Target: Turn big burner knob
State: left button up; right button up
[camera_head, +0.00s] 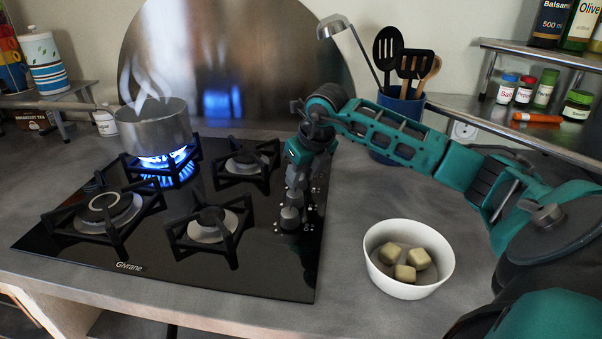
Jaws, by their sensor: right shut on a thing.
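A black glass cooktop (155,245) is set in the counter, with a column of metal knobs (290,218) along its right side. My right gripper (298,180) points down over the far part of this column and is shut on a knob there. The gripper mostly hides the knob it holds, and its turn angle cannot be seen. The nearest knobs stand free in front of the gripper. The big burner (108,208), at the front left of the cooktop, shows no flame. My left gripper is not in view.
A steaming pot (153,125) stands on the lit back-left burner, over a blue flame (163,160). A white bowl (400,288) with 3 pale cubes sits right of the cooktop. A blue utensil holder (400,108) stands behind my right forearm. Counter between cooktop and bowl is clear.

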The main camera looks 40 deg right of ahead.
jog(key=shift+n, duration=0.3)
jog(key=shift+d+n+y, duration=0.1)
jog(key=shift+n+y, duration=0.3)
jog(key=shift+n, duration=0.6)
jog(key=shift+d+r+n+y, duration=0.1)
jog(key=shift+n+y, duration=0.7)
jog(key=shift+n, duration=1.2)
jog(key=shift+w, duration=0.1)
jog(key=o, duration=1)
jog(key=shift+o, duration=0.2)
jog(key=v, duration=1.3)
jog(key=shift+w, duration=0.15)
